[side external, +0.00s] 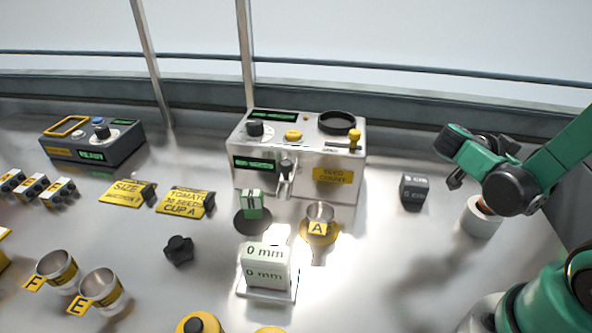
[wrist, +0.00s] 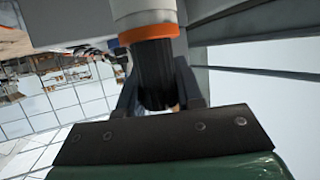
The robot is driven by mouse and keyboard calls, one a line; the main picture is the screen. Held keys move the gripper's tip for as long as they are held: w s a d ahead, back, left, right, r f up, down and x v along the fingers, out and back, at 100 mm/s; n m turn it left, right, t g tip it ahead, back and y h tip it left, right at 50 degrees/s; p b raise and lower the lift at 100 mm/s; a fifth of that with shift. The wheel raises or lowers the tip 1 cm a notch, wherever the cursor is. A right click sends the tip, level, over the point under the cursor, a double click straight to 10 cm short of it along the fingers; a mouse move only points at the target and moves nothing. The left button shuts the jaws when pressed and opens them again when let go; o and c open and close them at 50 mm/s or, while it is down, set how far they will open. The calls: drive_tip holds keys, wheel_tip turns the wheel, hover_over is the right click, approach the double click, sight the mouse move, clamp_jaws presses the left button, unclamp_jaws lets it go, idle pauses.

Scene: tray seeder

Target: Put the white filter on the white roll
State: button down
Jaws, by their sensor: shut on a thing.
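My gripper (wrist: 158,92) is shut on the dark ribbed part of a white cylinder with an orange band (wrist: 149,12). In the side view a white cylinder (side external: 480,219) with a bit of orange at its top shows at the right, just below my black wrist joint; it looks like the same piece. My fingertips are hidden there. I cannot tell whether its base touches the table. No label shows whether this is the white filter or the white roll, and no second plain white roll can be made out.
A seed counter machine (side external: 300,160) stands at the back centre. A dark cube (side external: 414,190) is left of the white cylinder. A white 0 mm block (side external: 266,264), cup A (side external: 320,216), a black knob (side external: 179,250) and cups E and F (side external: 103,290) stand further left.

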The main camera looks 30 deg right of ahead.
drive_tip(key=shift+f, duration=0.25)
drive_tip(key=c, duration=0.6)
unclamp_jaws()
